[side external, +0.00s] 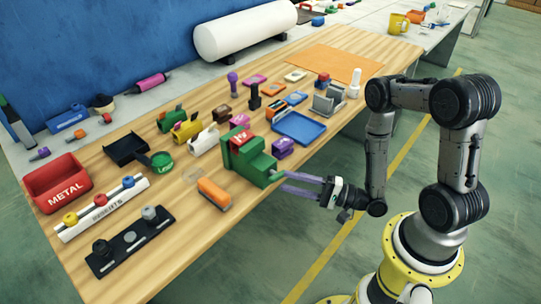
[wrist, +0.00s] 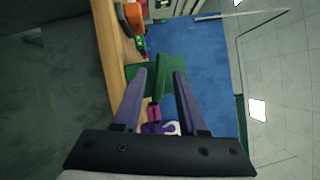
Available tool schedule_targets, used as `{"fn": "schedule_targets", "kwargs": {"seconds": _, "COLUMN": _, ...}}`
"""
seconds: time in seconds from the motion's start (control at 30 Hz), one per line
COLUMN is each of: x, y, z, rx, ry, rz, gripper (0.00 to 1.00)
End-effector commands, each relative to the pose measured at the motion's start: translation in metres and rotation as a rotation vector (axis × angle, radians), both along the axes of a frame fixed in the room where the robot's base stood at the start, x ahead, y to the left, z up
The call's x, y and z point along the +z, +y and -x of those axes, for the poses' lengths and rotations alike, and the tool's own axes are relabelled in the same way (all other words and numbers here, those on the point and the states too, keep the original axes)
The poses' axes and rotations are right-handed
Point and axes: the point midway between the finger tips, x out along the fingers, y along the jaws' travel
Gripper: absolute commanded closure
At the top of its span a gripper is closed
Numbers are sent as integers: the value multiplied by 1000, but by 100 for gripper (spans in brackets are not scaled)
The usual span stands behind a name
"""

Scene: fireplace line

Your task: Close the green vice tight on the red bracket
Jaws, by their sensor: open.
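The green vice (side external: 254,165) stands near the front edge of the wooden table, in the middle of the side view. The red bracket (side external: 240,138) sits at the top of the vice, between its jaws; I cannot tell whether both jaws touch it. My gripper (side external: 282,181) has long purple fingers, level, reaching in from the right to the near end of the vice. The fingers are apart. In the wrist view, a narrow green part of the vice (wrist: 161,78) shows between the open fingertips (wrist: 160,74); I see no clear contact. The bracket is not clear in the wrist view.
An orange block (side external: 214,193) lies in front of the vice, to the left. A purple block (side external: 283,147) and a blue tray (side external: 299,127) stand behind my fingers. White, yellow and green blocks line up behind the vice. Open floor lies beyond the table's front edge.

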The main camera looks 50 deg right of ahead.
Motion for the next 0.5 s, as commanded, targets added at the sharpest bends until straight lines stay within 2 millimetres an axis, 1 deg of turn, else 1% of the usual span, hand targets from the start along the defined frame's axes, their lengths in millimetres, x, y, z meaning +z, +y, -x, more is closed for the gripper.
{"fn": "schedule_targets", "kwargs": {"seconds": 0.23, "x": 0, "y": 0, "z": -4, "rx": 2, "ry": -1, "rz": -1, "gripper": 59}}
{"fn": "schedule_targets", "kwargs": {"seconds": 0.5, "x": 0, "y": 0, "z": -18, "rx": 2, "ry": -1, "rz": 0, "gripper": 59}}
